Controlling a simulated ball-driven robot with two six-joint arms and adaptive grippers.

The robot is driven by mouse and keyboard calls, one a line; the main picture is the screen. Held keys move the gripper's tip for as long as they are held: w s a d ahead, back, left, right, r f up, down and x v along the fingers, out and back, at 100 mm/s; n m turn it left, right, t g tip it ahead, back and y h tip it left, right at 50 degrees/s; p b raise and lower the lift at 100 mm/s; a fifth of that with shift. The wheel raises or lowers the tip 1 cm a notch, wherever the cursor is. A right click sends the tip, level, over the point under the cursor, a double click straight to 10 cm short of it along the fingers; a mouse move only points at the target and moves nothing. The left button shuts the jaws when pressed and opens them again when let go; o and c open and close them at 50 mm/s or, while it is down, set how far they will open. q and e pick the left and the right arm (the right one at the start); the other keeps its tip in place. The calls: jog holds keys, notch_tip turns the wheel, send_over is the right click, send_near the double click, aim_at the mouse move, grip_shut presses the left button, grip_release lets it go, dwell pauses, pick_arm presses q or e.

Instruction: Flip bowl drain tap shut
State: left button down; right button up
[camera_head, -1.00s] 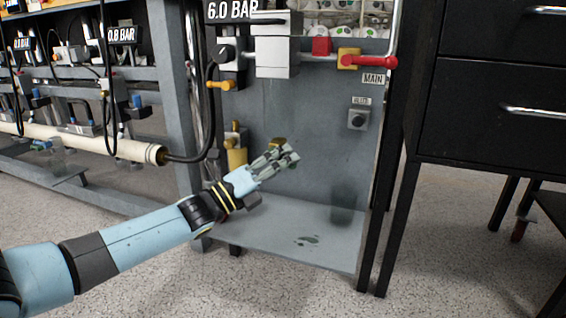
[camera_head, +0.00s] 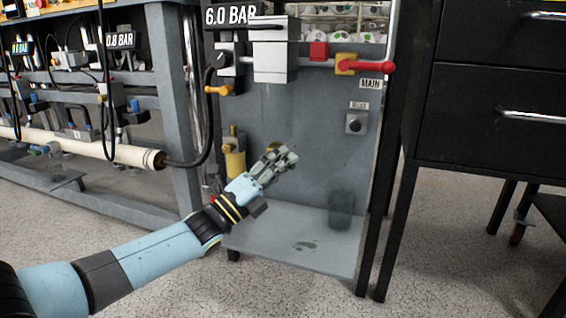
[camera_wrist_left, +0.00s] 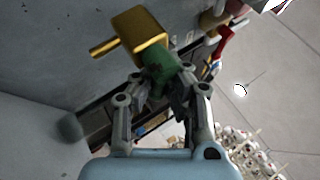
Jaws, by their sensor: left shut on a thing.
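The drain tap shows best in the left wrist view: a brass-yellow block (camera_wrist_left: 145,33) with a short brass stub on its left and a green handle (camera_wrist_left: 158,75) below it. In the head view only a bit of the yellow tap (camera_head: 272,147) shows behind my fingers, in front of the grey panel. My left gripper (camera_head: 284,158) is at the tap; in the wrist view its fingers (camera_wrist_left: 163,80) are closed on either side of the green handle. Part of the handle is hidden between the fingers. My right gripper is not in view.
A yellow cylinder (camera_head: 235,160) stands left of my fingers. Above are an orange lever (camera_head: 217,90) and the red main handle (camera_head: 375,67). A dark translucent cylinder (camera_head: 341,210) is at the lower right, over the grey shelf (camera_head: 270,238). Black drawers (camera_head: 490,100) stand right.

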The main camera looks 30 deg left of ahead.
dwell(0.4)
pick_arm(q)
jog(key=c, duration=1.4)
grip_release()
jog(key=shift+s, duration=0.1)
jog(key=v, duration=1.2)
jog(key=shift+a, duration=0.1)
